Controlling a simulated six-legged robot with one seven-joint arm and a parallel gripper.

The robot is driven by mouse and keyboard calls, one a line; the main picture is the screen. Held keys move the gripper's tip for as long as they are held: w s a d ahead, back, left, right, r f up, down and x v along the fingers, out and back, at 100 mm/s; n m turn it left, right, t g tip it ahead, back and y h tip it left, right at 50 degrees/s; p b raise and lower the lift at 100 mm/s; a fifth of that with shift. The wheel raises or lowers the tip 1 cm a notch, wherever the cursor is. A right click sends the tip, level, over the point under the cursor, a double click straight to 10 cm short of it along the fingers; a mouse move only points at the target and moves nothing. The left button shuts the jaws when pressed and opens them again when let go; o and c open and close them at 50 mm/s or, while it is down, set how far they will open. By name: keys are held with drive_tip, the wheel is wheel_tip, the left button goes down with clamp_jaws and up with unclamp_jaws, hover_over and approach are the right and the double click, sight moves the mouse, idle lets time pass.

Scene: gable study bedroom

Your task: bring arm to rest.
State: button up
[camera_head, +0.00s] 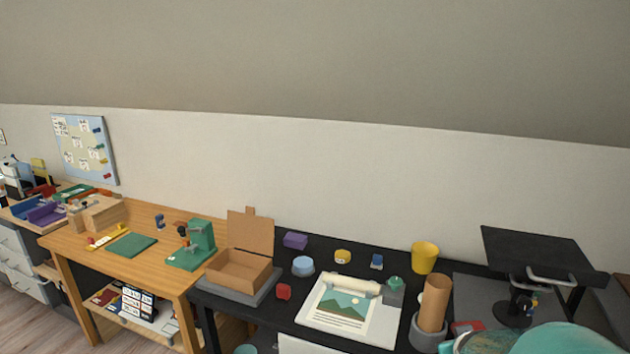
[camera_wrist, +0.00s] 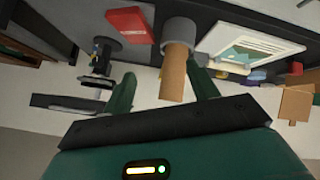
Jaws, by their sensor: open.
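My gripper (camera_wrist: 162,72) shows in the wrist view with its two green fingers spread apart and nothing held between them. In that view, which is upside down, a brown cardboard tube (camera_wrist: 174,75) in a grey round holder (camera_wrist: 180,31) appears between and beyond the fingers. I see no contact with it. In the head view a teal rounded part of my arm fills the lower right corner, and my fingers cannot be made out there. The tube (camera_head: 435,298) and its holder (camera_head: 428,336) stand just left of it on the black desk (camera_head: 395,337).
A black raised stand (camera_head: 535,250) is at the back right. A yellow cup (camera_head: 424,258), a picture sheet (camera_head: 345,309) with a white roll, and an open cardboard box (camera_head: 238,270) occupy the desk. A wooden table (camera_head: 160,264) stands left.

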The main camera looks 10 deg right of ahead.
drive_tip(key=s+a+r+y, duration=0.1)
drive_tip(key=s+a+r, duration=0.2)
drive_tip(key=a, duration=0.4)
drive_tip(key=s+a+r+n+g+y, duration=0.1)
drive_tip(key=s+a+r, duration=0.3)
drive_tip(key=a, duration=0.4)
drive_tip(key=s+a+r+g+y, duration=0.1)
drive_tip(key=s+a+r, duration=0.3)
drive_tip(key=a, duration=0.4)
drive_tip(key=shift+s+a+r+y, duration=0.25)
drive_tip(key=shift+s+y, duration=0.15)
drive_tip(key=shift+y, duration=0.5)
